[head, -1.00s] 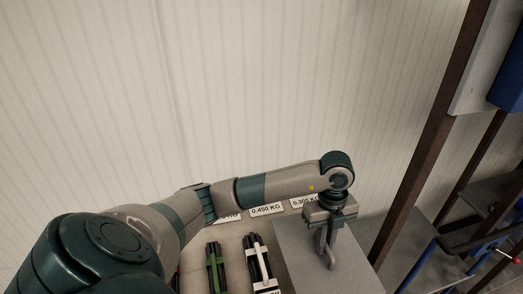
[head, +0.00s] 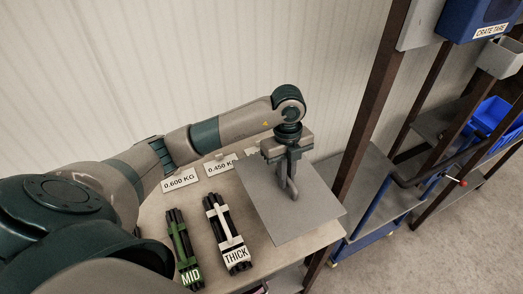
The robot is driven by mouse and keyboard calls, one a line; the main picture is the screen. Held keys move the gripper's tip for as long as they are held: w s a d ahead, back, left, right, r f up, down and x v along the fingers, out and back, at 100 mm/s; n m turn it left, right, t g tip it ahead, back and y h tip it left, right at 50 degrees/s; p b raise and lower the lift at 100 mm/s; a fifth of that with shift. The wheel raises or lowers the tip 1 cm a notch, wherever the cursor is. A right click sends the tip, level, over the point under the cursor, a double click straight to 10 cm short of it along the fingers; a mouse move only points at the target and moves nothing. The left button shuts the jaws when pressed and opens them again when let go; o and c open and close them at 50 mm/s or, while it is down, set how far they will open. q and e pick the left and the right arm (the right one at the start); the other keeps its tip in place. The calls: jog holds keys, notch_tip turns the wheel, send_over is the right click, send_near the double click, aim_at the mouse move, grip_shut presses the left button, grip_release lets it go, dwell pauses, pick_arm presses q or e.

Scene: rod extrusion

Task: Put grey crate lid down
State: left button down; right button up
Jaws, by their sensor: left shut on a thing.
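The grey crate lid (head: 296,217) is a flat square panel over the right end of the beige table. My left gripper (head: 288,187) points down and is shut on the lid's upright handle near the middle of the panel. The lid looks about level, and its right corner reaches past the table's edge. I cannot tell whether it touches the table or what lies under it. My right gripper is not in view.
Bundles of dark rods marked MID (head: 184,245) and THICK (head: 226,228) lie left of the lid. Weight cards (head: 180,180) stand behind them. A blue-framed cart (head: 372,190), a dark post (head: 372,110) and a blue bin (head: 494,117) are to the right.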

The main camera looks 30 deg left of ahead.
aim_at(284, 196)
pick_arm(q)
jog(key=shift+f+p, duration=0.8)
jog(key=shift+f, duration=2.2)
jog(key=shift+s+f+p, duration=0.1)
jog(key=shift+f+p, duration=0.45)
jog(key=shift+f, duration=1.3)
jog(key=shift+f, duration=0.1)
jog(key=c, duration=1.8)
grip_release()
